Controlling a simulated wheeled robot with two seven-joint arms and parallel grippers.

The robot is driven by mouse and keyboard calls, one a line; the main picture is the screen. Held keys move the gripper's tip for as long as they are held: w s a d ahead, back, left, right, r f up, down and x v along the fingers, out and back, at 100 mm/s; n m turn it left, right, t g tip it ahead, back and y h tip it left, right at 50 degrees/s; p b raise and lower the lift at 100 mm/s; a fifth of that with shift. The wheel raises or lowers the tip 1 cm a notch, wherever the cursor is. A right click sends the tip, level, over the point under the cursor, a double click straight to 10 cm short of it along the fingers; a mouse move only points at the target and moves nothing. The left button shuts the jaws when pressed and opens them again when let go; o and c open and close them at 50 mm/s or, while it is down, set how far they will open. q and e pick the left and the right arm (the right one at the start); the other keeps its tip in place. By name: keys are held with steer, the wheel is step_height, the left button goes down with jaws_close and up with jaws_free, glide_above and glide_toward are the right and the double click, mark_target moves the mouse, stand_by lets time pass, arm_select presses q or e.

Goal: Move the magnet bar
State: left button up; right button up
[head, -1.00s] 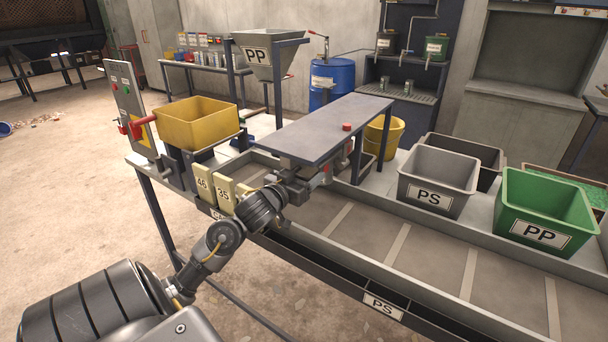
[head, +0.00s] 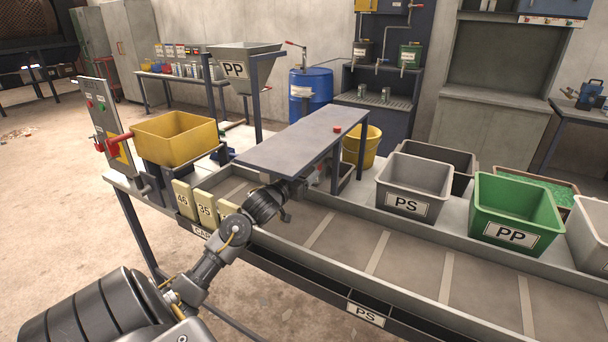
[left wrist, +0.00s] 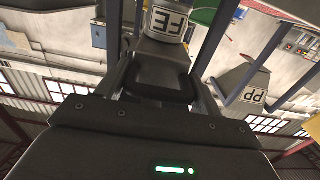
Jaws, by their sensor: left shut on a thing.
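My left gripper (head: 293,187) reaches in from the left, under the front edge of the raised grey plate (head: 290,141), above the conveyor trough. The plate hides most of its fingertips. In the left wrist view a dark block (left wrist: 160,82) sits between the fingers, and the gripper is shut on it. I take this for the magnet bar, but its full shape and ends are hidden. Something red shows just right of the gripper under the plate. A label reading FE (left wrist: 168,22) shows beyond the block. My right gripper is not in view.
The plate stands on dark legs over the trough (head: 400,262). Number plates 46 and 35 (head: 205,207) stand left of the gripper. A yellow bin (head: 175,138) is behind them. PS (head: 410,190) and PP (head: 515,212) bins line the far side. The trough to the right is clear.

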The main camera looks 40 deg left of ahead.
arm_select(q)
steer(key=o, duration=1.2)
steer(key=shift+o, duration=0.5)
steer(key=v, duration=1)
steer(key=shift+s+b, duration=0.3)
steer(key=shift+b, duration=0.1)
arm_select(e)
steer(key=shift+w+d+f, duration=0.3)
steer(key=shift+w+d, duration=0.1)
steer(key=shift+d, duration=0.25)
